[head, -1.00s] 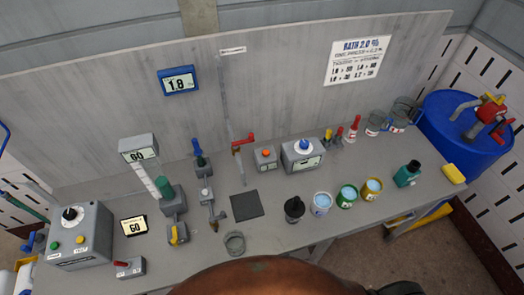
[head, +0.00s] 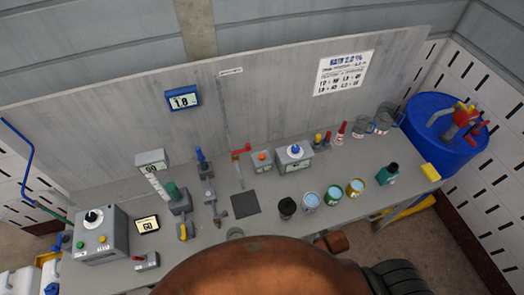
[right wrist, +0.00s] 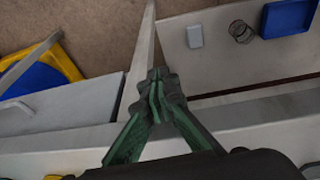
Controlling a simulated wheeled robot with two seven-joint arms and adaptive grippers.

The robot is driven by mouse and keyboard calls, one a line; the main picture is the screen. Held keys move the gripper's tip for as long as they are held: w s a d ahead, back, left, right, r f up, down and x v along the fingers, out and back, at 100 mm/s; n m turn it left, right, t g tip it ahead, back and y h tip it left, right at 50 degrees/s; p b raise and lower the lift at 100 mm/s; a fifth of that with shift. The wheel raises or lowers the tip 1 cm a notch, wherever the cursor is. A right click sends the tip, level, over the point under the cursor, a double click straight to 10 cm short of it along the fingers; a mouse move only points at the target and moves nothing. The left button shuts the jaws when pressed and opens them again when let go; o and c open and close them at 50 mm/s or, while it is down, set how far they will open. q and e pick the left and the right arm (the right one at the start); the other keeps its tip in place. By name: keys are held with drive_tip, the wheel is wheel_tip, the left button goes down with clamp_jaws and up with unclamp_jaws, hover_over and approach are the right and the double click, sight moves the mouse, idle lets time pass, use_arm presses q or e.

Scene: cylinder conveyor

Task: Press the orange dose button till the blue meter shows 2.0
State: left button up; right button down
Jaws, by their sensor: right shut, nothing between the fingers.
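The orange dose button (head: 262,155) sits on top of a small grey box on the bench, right of the red-handled valve, in the head view. The button does not show in that view. My left gripper is not in view.
A larger grey box with a blue knob (head: 295,150) stands close right of the button. A red-handled valve (head: 241,150) is close left. A dark square pad (head: 245,204) and several cups lie in front. A blue drum (head: 440,140) stands at the right end.

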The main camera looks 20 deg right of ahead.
wheel_tip(320, 180, up, 11)
drive_tip(key=w+p, duration=0.1)
drive_tip(key=p, duration=0.1)
wheel_tip(320, 180, up, 15)
drive_tip(key=m+t+y+p, duration=0.2)
drive_tip(key=t+y+p, duration=0.15)
drive_tip(key=y, duration=0.25)
hover_over(263, 157)
drive_tip(key=shift+w+t, duration=0.15)
drive_tip(key=shift+t, duration=0.2)
wheel_tip(263, 157, down, 8)
drive_tip(key=b, duration=0.8)
drive_tip(key=shift+f+b, duration=0.3)
drive_tip(key=shift+f, duration=0.05)
